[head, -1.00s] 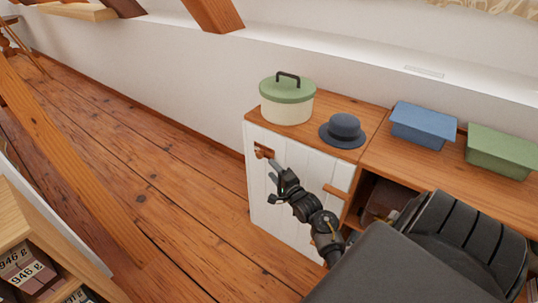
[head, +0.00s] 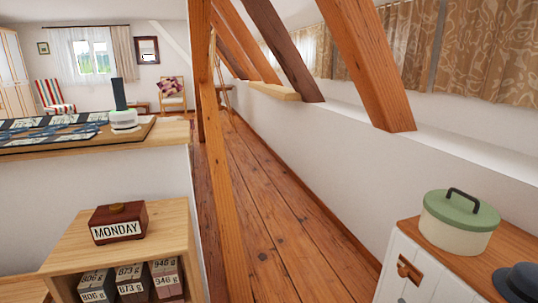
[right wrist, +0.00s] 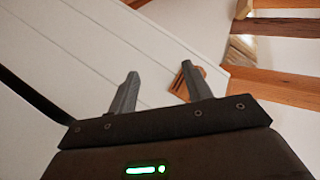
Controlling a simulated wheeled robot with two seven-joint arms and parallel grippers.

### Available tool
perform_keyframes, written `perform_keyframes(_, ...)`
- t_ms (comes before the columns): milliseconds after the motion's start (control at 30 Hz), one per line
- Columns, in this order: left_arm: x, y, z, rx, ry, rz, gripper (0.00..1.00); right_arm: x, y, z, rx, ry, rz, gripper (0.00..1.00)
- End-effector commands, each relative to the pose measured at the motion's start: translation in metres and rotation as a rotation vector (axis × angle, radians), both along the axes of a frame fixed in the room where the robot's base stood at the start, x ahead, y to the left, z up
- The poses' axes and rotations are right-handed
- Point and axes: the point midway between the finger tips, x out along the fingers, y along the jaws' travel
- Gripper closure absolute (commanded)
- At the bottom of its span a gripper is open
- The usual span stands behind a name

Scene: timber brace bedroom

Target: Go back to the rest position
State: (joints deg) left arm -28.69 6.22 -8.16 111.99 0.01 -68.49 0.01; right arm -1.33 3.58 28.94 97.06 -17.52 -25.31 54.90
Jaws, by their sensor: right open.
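My right gripper (right wrist: 158,85) shows in the right wrist view with its two fingers apart and nothing between them. It faces the white plank front of the cabinet (right wrist: 80,55), which has a wooden handle cutout (right wrist: 183,84) behind the right finger. I cannot tell whether the finger touches it. The cabinet front (head: 420,275) also shows at the lower right of the head view. Neither gripper is in the head view.
A green-lidded pot (head: 458,222) and a dark hat (head: 519,283) stand on the cabinet. A wooden shelf (head: 165,225) with a MONDAY block (head: 118,222) is at left. A slanted timber post (head: 222,190) rises from the floor. The plank floor (head: 285,225) is open.

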Motion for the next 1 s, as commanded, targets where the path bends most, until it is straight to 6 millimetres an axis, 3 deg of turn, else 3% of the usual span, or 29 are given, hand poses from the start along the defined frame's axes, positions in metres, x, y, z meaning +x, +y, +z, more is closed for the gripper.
perform_keyframes(133,0.0,0.0,0.0,0.0,0.001,0.0,0.66,-0.045,0.06,-0.061,-0.376,0.424,0.27,0.5)
perform_keyframes(300,0.0,0.0,0.0,0.0,0.001,0.0,0.66,-0.128,0.133,-0.115,-0.613,0.76,0.642,0.5)
perform_keyframes(600,0.0,0.0,0.0,0.0,0.001,0.0,0.66,-0.234,0.21,-0.152,-0.637,0.935,0.94,0.5)
perform_keyframes(767,0.0,0.0,0.0,0.0,0.001,0.0,0.66,-0.287,0.229,-0.169,-0.608,0.988,1.015,0.5)
perform_keyframes(1000,-0.015,0.003,-0.037,0.007,0.035,-0.006,0.66,-0.298,0.224,-0.205,-0.603,1.017,1.025,0.5)
